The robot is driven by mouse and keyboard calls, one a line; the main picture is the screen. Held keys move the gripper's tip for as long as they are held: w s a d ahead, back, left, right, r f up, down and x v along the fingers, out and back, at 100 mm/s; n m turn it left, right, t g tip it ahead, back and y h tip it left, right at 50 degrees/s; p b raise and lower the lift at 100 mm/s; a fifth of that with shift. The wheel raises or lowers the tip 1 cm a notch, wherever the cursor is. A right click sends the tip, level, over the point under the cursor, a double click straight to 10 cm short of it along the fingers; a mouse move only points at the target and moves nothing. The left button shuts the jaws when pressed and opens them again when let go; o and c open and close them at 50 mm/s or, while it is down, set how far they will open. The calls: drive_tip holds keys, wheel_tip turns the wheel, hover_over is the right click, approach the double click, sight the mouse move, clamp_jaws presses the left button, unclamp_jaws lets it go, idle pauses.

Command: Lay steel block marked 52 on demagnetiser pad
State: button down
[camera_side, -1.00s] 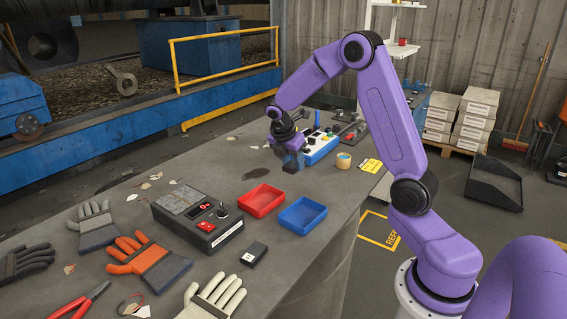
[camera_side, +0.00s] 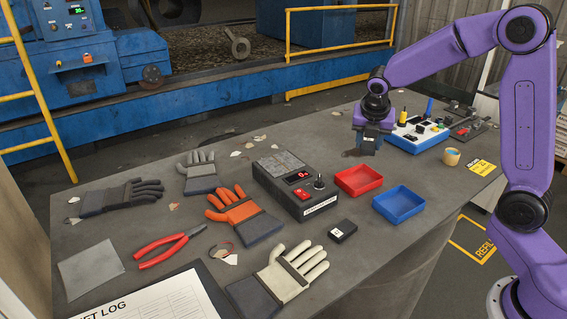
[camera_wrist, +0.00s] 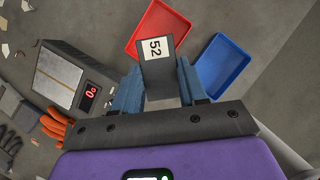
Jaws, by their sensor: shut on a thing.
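My gripper (camera_wrist: 160,92) is shut on the steel block marked 52 (camera_wrist: 156,70), its white label facing the wrist camera. In the side view my gripper (camera_side: 368,144) is above the bench behind the red tray; the block is hard to make out there. The demagnetiser (camera_side: 299,190) is a dark box with a grey metal pad (camera_side: 280,163) on top, a red display, a red switch and a knob. It stands left of my gripper, its pad bare. In the wrist view its pad (camera_wrist: 58,72) is also left of the block.
A red tray (camera_side: 359,179) and a blue tray (camera_side: 398,204) lie right of the demagnetiser. A small black block (camera_side: 342,231) with an unreadable white label is in front. Gloves (camera_side: 240,215) and red pliers (camera_side: 170,243) lie left. A tool-filled tray (camera_side: 418,136) is behind.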

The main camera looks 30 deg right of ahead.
drive_tip(key=w+a+r+n+t+y, duration=0.1)
drive_tip(key=w+a+r+n+y, duration=0.1)
drive_tip(key=a+n, duration=0.4)
drive_tip(key=w+a+r+n+t+y, duration=0.1)
drive_tip(key=w+a+r+n+y, duration=0.2)
drive_tip(key=a, duration=0.4)
drive_tip(key=n+h, duration=0.1)
approach(280, 162)
drive_tip(key=shift+w+a+f, duration=0.2)
drive_tip(key=shift+w+f, duration=0.65)
drive_tip(key=shift+w, duration=0.2)
drive_tip(key=shift+w+f, duration=0.3)
drive_tip(key=shift+f, duration=1.5)
drive_tip(key=shift+f, duration=0.15)
drive_tip(key=c, duration=0.6)
unclamp_jaws()
drive_tip(key=shift+s+g, duration=0.1)
drive_tip(key=shift+g, duration=0.2)
